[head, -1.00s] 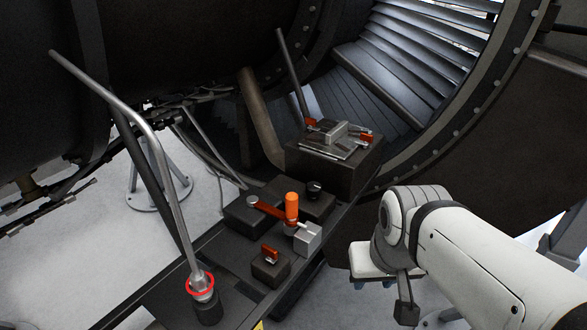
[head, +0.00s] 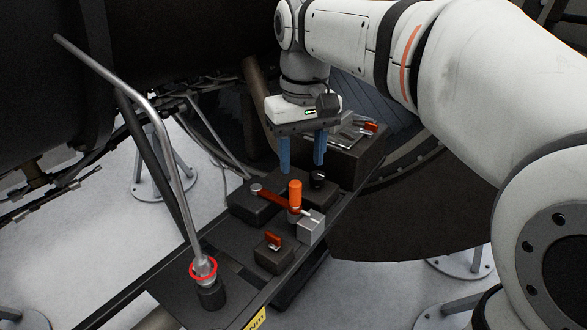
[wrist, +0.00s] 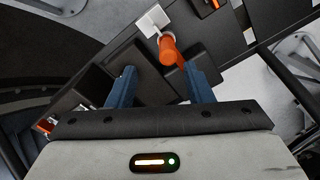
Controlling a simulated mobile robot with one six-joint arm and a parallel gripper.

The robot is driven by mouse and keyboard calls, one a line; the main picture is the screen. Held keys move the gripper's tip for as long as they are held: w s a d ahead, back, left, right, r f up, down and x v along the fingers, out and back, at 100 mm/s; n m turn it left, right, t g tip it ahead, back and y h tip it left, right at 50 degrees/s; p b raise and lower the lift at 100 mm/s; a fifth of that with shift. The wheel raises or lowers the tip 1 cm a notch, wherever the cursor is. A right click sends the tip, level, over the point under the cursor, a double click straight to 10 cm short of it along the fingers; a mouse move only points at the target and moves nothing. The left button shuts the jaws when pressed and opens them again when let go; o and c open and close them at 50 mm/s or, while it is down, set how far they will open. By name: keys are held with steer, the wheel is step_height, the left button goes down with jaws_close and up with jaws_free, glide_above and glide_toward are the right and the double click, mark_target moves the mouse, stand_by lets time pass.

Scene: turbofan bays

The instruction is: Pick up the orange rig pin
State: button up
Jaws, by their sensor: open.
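The orange rig pin appears to be the upright orange cylinder (head: 295,192). It stands at the end of a red-orange lever (head: 273,198), beside a grey metal block (head: 311,225). Whether it is joined to the lever I cannot tell. My gripper (head: 301,168) is open and empty, its blue fingers pointing down above the bench, behind the pin. In the wrist view the orange pin (wrist: 169,50) shows ahead of and between the two fingertips, with the grey block (wrist: 153,21) beyond it. The pin's lower end is hidden there.
A dark block with a red tab (head: 274,239) sits in front. A tall bent metal lever (head: 165,150) with a red ring rises at left. A fixture box (head: 345,155) lies behind my gripper.

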mark_target(295, 183)
steer(key=shift+w+a+r, duration=0.35)
steer(key=shift+a, duration=0.2)
steer(key=shift+a+f, duration=0.1)
steer(key=f, duration=0.7)
steer(key=shift+s+f+p, duration=0.15)
steer(key=shift+s+p, duration=0.2)
steer(key=shift+c, duration=0.6)
jaws_close()
